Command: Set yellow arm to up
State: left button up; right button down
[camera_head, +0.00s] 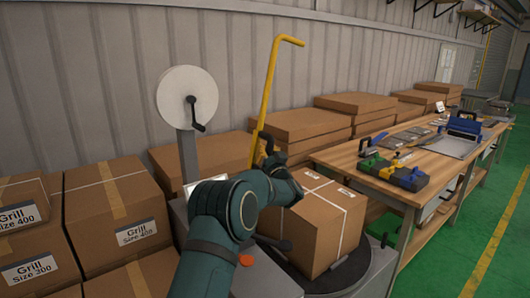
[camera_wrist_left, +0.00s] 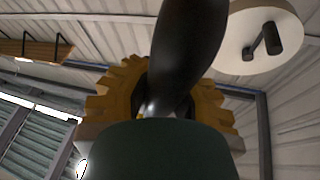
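The yellow arm (camera_head: 266,95) is a thin bent bar in the head view. It stands nearly upright, leaning slightly right, with its short bent end at the top pointing right. Its lower end is near my left gripper (camera_head: 266,148), whose dark fingers are small and partly hidden behind my own wrist. I cannot tell whether they touch the bar or are open or shut. In the left wrist view, a dark rounded shape (camera_wrist_left: 188,55) fills the middle in front of a yellow toothed part (camera_wrist_left: 118,95). My right gripper is not in view.
A strapped box (camera_head: 318,222) sits on a dark round turntable (camera_head: 350,272), close to my left forearm. A white disc with a crank (camera_head: 187,97) stands left of the bar. Stacked boxes (camera_head: 110,205) fill the left; a wooden workbench (camera_head: 345,158) with tools stands right. Green floor is clear at far right.

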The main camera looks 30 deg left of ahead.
pick_arm(q)
jog(key=o, duration=0.8)
jog(key=shift+w+d+f, duration=0.1)
jog(key=shift+w+d, duration=0.05)
jog(key=shift+d, duration=0.45)
jog(key=shift+a, duration=0.35)
jog(key=v, duration=1.2)
jog(key=shift+r, duration=0.2)
